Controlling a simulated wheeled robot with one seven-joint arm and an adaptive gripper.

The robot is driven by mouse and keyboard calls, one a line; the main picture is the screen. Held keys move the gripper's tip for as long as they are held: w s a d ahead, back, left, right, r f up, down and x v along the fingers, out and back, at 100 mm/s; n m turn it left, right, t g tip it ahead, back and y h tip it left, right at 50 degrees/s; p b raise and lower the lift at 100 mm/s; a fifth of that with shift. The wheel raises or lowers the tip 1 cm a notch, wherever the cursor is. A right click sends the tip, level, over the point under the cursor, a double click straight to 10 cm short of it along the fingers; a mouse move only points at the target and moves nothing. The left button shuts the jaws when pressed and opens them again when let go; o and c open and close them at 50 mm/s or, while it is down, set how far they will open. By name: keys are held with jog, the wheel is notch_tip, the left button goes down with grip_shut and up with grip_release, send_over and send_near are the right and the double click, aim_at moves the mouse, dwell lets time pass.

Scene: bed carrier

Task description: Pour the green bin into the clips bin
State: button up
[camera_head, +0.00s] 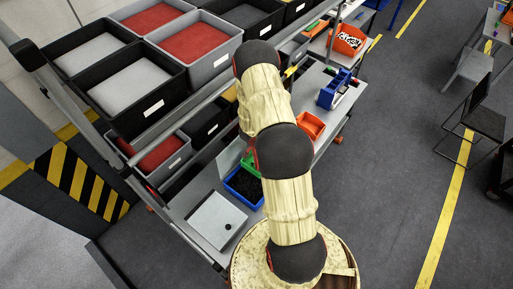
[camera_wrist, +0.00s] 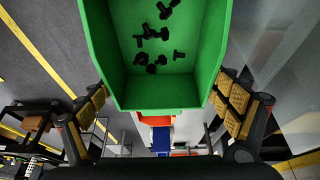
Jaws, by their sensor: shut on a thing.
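The green bin (camera_wrist: 155,95) fills the upper middle of the wrist view, with several small black clips (camera_wrist: 160,40) inside it. My gripper (camera_wrist: 163,100) has a finger on each side of the bin and is shut on it. In the head view a small part of the green bin (camera_head: 251,162) shows beside my arm, which hides the rest and my gripper. A blue bin (camera_head: 232,192) with dark contents, perhaps the clips bin, sits on the grey bench just in front of the green bin. I cannot tell the green bin's exact tilt.
A light grey box lid or tray (camera_head: 215,221) lies left of the blue bin. An orange bin (camera_head: 310,125) and a blue holder (camera_head: 335,88) stand further along the bench. Racks of grey and black bins (camera_head: 135,88) rise at the left. Open floor lies to the right.

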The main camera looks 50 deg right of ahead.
jog(key=shift+a+r+h, duration=0.2)
jog(key=shift+a+h, duration=0.05)
jog(key=shift+h, duration=0.15)
jog(key=shift+a+f+h+b, duration=0.15)
jog(key=shift+h+b, duration=0.25)
jog(key=shift+b, duration=1)
jog(key=shift+s+a+h+b, duration=0.1)
jog(key=shift+h+b, duration=0.2)
jog(key=h+b, duration=0.1)
jog(key=b, duration=0.1)
jog(key=a+r+h+b, duration=0.1)
jog(key=h+b, duration=0.1)
jog(key=b, duration=0.1)
jog(key=shift+a, duration=0.15)
jog(key=a+h+b, duration=0.1)
jog(key=h+b, duration=0.1)
jog(key=b, duration=0.1)
jog(key=a+h+b, duration=0.2)
jog(key=b, duration=0.2)
jog(key=a+t+h+b, duration=0.1)
jog(key=a+h+b, duration=0.1)
jog(key=b, duration=0.1)
jog(key=shift+s+f, duration=0.1)
jog(key=shift+s, duration=0.15)
jog(key=shift+a+h+b, duration=0.35)
jog(key=shift+h+b, duration=0.05)
jog(key=shift+b, duration=0.3)
jog(key=shift+a, duration=0.1)
jog(key=shift+s, duration=0.1)
